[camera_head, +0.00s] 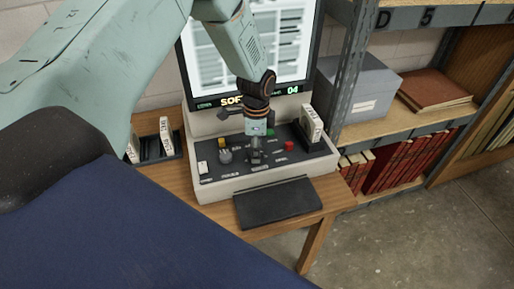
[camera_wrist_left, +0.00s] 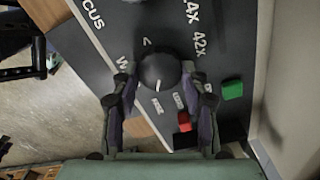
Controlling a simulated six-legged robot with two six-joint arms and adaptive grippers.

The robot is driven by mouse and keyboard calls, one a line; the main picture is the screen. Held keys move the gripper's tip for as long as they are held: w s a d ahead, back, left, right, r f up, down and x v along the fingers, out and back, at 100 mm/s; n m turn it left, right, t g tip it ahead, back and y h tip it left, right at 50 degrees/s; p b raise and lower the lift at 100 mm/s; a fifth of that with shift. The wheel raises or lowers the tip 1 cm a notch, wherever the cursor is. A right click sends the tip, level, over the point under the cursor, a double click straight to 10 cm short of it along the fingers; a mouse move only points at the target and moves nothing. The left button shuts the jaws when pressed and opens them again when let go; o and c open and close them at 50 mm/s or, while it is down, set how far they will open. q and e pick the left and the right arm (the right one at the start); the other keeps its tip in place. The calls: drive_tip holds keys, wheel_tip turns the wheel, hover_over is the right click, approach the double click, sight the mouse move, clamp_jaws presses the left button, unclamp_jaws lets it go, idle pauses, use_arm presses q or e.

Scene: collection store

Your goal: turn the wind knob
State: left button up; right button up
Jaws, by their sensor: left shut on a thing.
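The wind knob (camera_wrist_left: 158,70) is a round dark knob with a white pointer line on the dark panel of the reader's console (camera_head: 207,188). In the left wrist view a label starting with "W" is beside it, partly hidden by a finger. My left gripper (camera_wrist_left: 160,84) has one finger on each side of the knob and is shut on it. In the head view my left gripper (camera_head: 255,150) points down at the middle of the panel and largely hides the knob. My right gripper is not in view.
A red button (camera_head: 289,146) and a green button (camera_wrist_left: 232,89) are near the knob. A grey knob (camera_head: 225,156) is left of the gripper. A white box (camera_head: 311,124) stands at the panel's right. The lit screen (camera_head: 290,45) rises behind. A shelf (camera_head: 375,127) stands right.

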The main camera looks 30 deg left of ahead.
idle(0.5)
use_arm(q)
drive_tip(key=o, duration=0.8)
drive_tip(key=shift+a, duration=0.1)
drive_tip(key=o, duration=0.3)
drive_tip(key=shift+s, duration=0.1)
drive_tip(key=shift+o, duration=0.2)
drive_tip(key=shift+w+r, duration=0.2)
drive_tip(key=shift+r, duration=0.1)
wheel_tip(320, 180, up, 12)
drive_tip(key=shift+s+f, duration=0.15)
drive_tip(key=shift+f, duration=0.1)
